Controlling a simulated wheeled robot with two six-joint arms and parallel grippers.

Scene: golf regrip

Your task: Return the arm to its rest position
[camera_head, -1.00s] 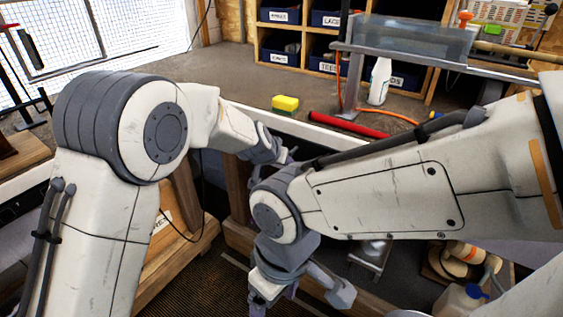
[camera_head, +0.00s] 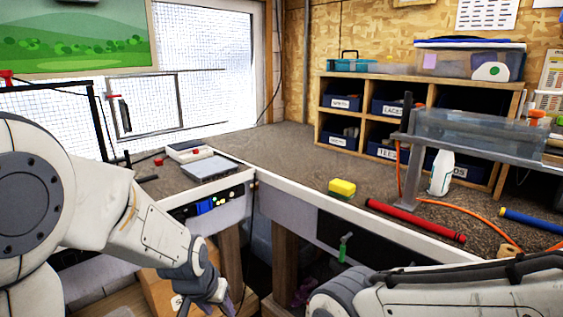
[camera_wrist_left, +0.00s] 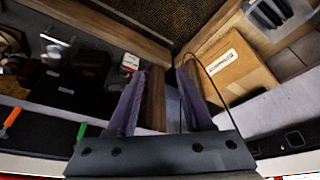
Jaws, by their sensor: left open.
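My left arm (camera_head: 125,235) comes in from the left of the head view, with its left gripper (camera_head: 213,300) pointing down in front of the workbench. In the left wrist view the two fingers of this gripper (camera_wrist_left: 163,95) stand apart with nothing held between them. My right arm (camera_head: 450,292) lies across the bottom right of the head view. Its gripper is out of the picture.
The workbench (camera_head: 290,170) holds a yellow sponge (camera_head: 342,188), a red grip (camera_head: 415,220), a white bottle (camera_head: 441,172) and a grey tray (camera_head: 208,168). A cardboard box (camera_wrist_left: 232,70) lies below, near the left gripper. Open floor shows beside it.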

